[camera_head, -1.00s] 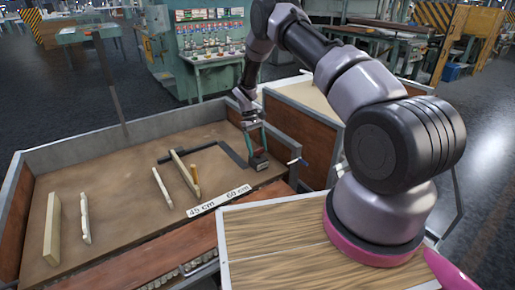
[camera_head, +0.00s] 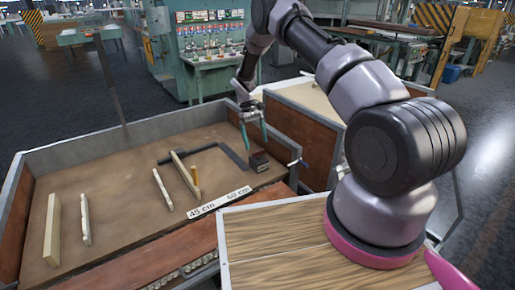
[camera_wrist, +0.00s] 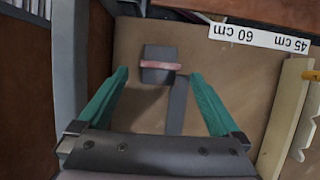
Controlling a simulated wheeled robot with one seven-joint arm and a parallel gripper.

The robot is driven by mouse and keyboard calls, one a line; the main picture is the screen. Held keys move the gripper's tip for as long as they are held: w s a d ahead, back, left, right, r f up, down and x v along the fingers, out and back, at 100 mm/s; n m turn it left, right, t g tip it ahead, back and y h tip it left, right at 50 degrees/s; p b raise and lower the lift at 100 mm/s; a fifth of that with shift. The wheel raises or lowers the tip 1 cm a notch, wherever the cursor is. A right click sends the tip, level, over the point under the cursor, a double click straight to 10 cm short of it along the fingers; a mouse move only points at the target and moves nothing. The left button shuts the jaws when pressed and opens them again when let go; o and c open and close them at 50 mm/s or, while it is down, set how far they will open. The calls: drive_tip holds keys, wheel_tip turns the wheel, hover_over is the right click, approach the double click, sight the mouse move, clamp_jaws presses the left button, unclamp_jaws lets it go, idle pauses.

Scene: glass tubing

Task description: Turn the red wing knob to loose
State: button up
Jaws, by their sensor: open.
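The red wing knob (camera_wrist: 160,65) sits on a dark block (camera_wrist: 150,75) and lies crosswise over it in the wrist view. In the head view the dark block (camera_head: 259,162) stands near the right wall of the shallow wooden box, with the knob too small to read clearly. My gripper (camera_head: 256,145) is above the block, its teal fingers spread and empty. In the wrist view my gripper (camera_wrist: 158,85) has one finger on each side of the knob, with clear gaps and no contact visible. Any loose or tight marking cannot be made out.
A dark flat bar (camera_head: 232,155) runs from the block across the box floor. Pale upright strips (camera_head: 52,228) stand at left and middle. A white label strip reading 45 cm and 60 cm (camera_head: 218,202) lies at the front edge. Box walls (camera_head: 297,130) rise close on the right.

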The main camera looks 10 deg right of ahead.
drive_tip(key=v, duration=0.6)
drive_tip(key=shift+r, duration=0.35)
drive_tip(key=shift+w, duration=0.15)
drive_tip(key=s+d+r+m+t+y, duration=0.15)
drive_tip(key=s+r, duration=0.25)
drive_tip(key=r, duration=0.7)
drive_tip(key=s+d+r+m+t, duration=0.15)
drive_tip(key=s+r, duration=0.25)
drive_tip(key=r, duration=0.7)
drive_tip(key=s+d+r+m+t+y, duration=0.15)
drive_tip(key=s+r, duration=0.25)
drive_tip(key=r, duration=0.7)
drive_tip(key=s+d+r+m+t, duration=0.1)
drive_tip(key=s+r+m+t, duration=0.1)
drive_tip(key=s, duration=1)
drive_tip(key=s+d+r+m+t, duration=0.2)
drive_tip(key=s+r+t, duration=0.3)
drive_tip(key=s, duration=0.7)
drive_tip(key=shift+s+r+y, duration=0.3)
drive_tip(key=shift+r+y, duration=0.1)
